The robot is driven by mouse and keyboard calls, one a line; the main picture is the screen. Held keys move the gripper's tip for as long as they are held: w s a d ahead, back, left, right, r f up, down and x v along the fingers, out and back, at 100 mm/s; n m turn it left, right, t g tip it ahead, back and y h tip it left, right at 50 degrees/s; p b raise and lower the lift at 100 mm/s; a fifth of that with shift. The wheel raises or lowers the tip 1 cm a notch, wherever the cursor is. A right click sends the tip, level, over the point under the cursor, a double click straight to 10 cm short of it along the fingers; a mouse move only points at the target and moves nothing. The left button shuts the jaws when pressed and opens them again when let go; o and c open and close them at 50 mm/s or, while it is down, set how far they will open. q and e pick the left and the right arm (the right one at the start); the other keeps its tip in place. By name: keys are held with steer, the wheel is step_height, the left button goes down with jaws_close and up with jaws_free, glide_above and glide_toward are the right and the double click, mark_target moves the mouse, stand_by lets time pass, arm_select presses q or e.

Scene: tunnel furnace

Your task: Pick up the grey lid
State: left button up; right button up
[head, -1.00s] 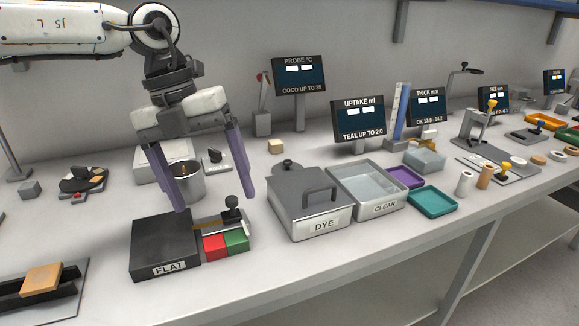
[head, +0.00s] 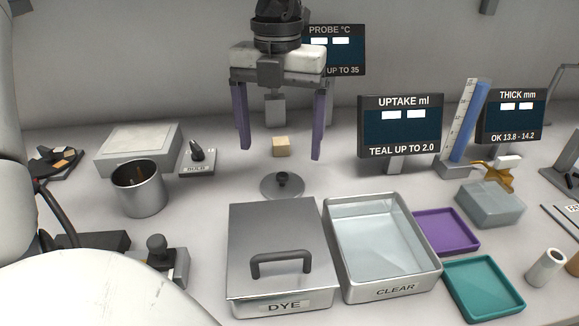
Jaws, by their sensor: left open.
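A grey round disc-shaped lid with a dark knob (head: 270,187) lies on the bench just behind the DYE box. The DYE box also has a flat grey lid (head: 259,219) with a dark bar handle, and it covers the box (head: 245,306). My right gripper is not in the head view.
A small beige block (head: 281,146) shows between my fingers, behind the round lid. A metal pot (head: 139,190) stands to the left. The open CLEAR tray (head: 431,271), a purple tray (head: 444,231) and a teal tray (head: 483,290) lie right. The UPTAKE display (head: 400,126) stands behind.

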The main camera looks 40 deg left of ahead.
mark_target(282, 174)
arm_select(q)
steer(key=f, duration=0.7)
steer(key=shift+w+f, duration=0.2)
steer(key=shift+f, duration=0.1)
steer(key=shift+c, duration=0.2)
steer(key=c, duration=1.1)
